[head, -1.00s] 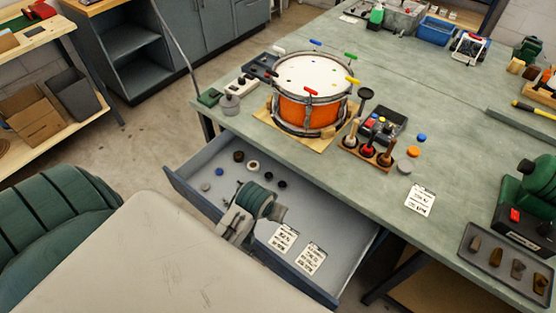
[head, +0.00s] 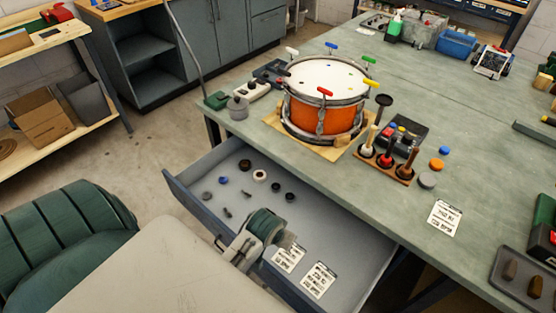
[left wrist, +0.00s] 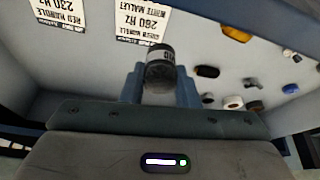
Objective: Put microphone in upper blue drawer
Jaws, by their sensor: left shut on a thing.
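The blue drawer (head: 190,207) stands pulled out under the near edge of the bench. Its pale floor shows in the head view, with several small round parts and two white cards on it. My left gripper (head: 284,240) is over the front part of the drawer, near the cards. In the left wrist view, my left gripper (left wrist: 160,88) is shut on the microphone (left wrist: 160,68), a short dark cylinder with pale lettering. The drawer floor is behind it. I cannot tell how high it is above the floor. The head view does not clearly show the microphone. My right gripper is not in view.
On the bench (head: 400,90) above the drawer stand an orange drum (head: 318,115), a rack of mallets (head: 385,166) and a white card (head: 444,217).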

